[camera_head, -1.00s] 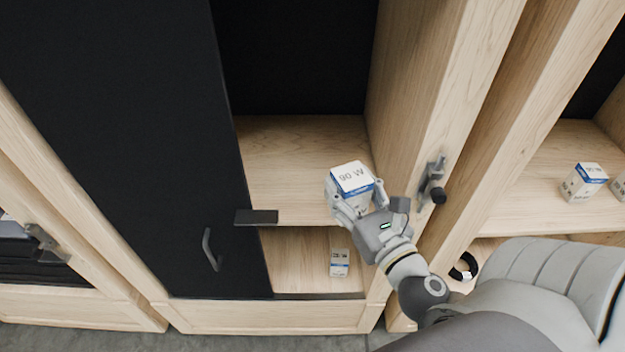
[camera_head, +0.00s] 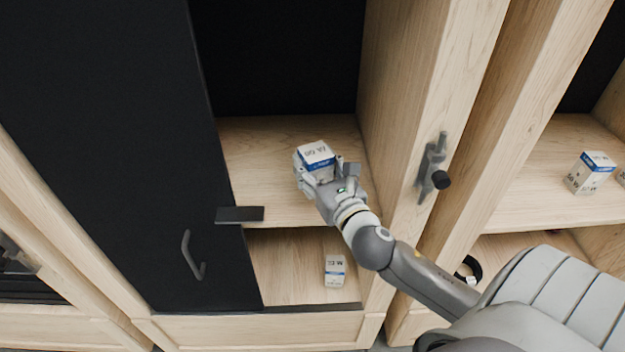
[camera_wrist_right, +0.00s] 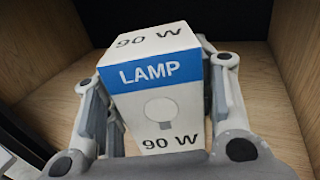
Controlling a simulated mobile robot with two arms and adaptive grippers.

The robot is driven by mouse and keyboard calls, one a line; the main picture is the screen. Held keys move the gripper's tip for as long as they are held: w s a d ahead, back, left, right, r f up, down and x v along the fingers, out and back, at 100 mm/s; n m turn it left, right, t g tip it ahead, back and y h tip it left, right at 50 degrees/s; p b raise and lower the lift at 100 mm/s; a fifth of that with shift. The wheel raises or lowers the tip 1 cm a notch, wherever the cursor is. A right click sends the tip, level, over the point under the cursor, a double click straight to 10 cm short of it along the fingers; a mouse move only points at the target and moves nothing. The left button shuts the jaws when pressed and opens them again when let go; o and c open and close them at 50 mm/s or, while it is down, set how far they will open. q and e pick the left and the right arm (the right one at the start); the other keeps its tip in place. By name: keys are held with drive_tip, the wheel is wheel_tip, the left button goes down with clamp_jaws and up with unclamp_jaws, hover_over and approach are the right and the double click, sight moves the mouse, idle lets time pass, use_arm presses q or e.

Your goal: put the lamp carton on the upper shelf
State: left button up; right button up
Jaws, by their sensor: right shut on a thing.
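The lamp carton (camera_head: 317,155) is a white box with a blue band and "90 W" print. My right gripper (camera_head: 318,170) is shut on it and holds it over the upper shelf (camera_head: 262,150), inside the cabinet opening. In the right wrist view the carton (camera_wrist_right: 158,85) sits between the two fingers, with "LAMP" on its blue band. I cannot tell whether its base touches the shelf. My left gripper is not in view.
A similar small carton (camera_head: 335,270) stands on the lower shelf (camera_head: 290,285). A black door (camera_head: 110,140) with a handle covers the left side. A wooden post (camera_head: 410,130) with a dark latch (camera_head: 433,170) borders the right. Another carton (camera_head: 590,172) stands in the right-hand bay.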

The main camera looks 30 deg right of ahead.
drive_tip(key=shift+w+f, duration=0.45)
drive_tip(key=shift+f, duration=0.1)
wheel_tip(320, 180, down, 2)
drive_tip(key=shift+w+d+f, duration=0.1)
drive_tip(key=shift+w+f, duration=0.05)
drive_tip(key=shift+f+b, duration=0.35)
drive_tip(key=shift+f, duration=0.25)
drive_tip(key=shift+f, duration=0.15)
drive_tip(key=o, duration=1.1)
drive_tip(key=shift+c, duration=0.2)
